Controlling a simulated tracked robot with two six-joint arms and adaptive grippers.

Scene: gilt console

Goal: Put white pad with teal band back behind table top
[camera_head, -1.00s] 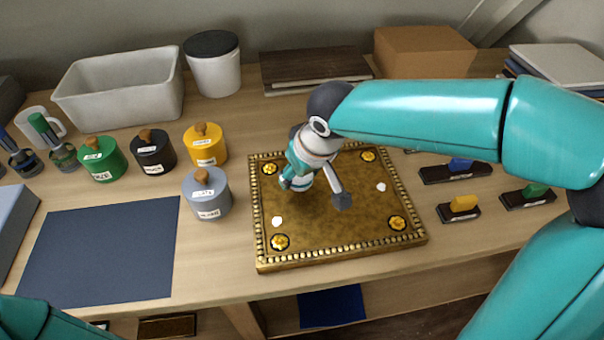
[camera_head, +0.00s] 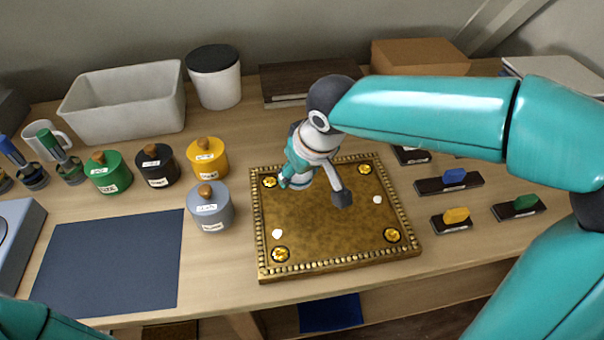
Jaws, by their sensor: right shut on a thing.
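My right gripper (camera_head: 318,190) comes in from the right and hangs over the gilt table top (camera_head: 330,245). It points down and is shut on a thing. A white and teal piece, which fits the white pad with teal band (camera_head: 299,183), shows under the wrist. It is mostly hidden, and I cannot cleanly tell it from the gripper's own parts. The table top is a square board with a beaded rim, yellow flower discs near its corners and small white spots. Only a bit of my left arm shows at the lower left; its gripper is out of view.
Lidded pots, the grey one (camera_head: 212,212) nearest, stand left of the table top. A dark blue mat (camera_head: 110,262) lies farther left. Small dark blocks with coloured knobs (camera_head: 456,218) stand at the right. A white bin (camera_head: 125,105) and brown box (camera_head: 420,57) are behind.

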